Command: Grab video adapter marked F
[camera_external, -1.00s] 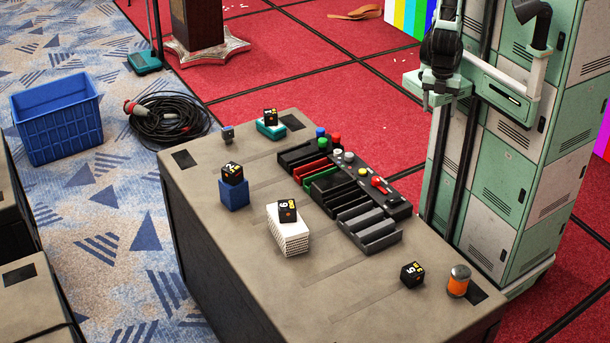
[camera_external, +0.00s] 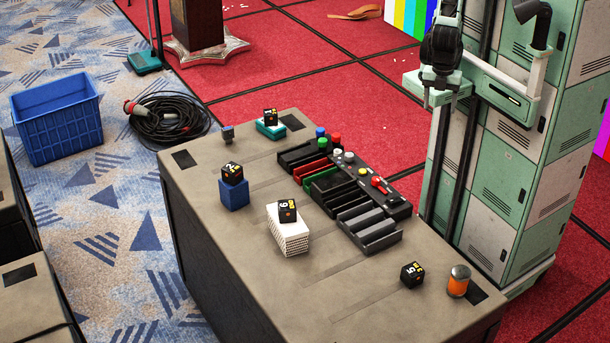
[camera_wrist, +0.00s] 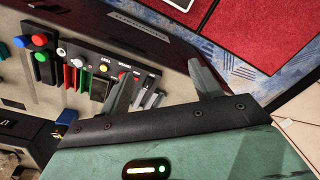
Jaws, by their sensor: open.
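No letter F can be read on any object. Several small black cubes with yellow and white marks are on the table: one on a blue block (camera_external: 232,173), one on a white stack (camera_external: 287,211), one on a teal item at the back (camera_external: 270,116), and one bare on the tabletop near the right corner (camera_external: 412,275). Which one, if any, is the adapter marked F, I cannot tell. My gripper (camera_external: 440,97) is raised beyond the table's right side, away from the cubes. In the wrist view my gripper (camera_wrist: 162,65) is open, its fingers apart with nothing held.
A black control panel with coloured buttons (camera_external: 378,184) and slotted holders (camera_external: 368,229) fills the table's middle right. An orange can (camera_external: 458,282) stands near the right corner. The table's front left (camera_external: 240,280) is clear. A blue crate (camera_external: 57,125) sits on the floor.

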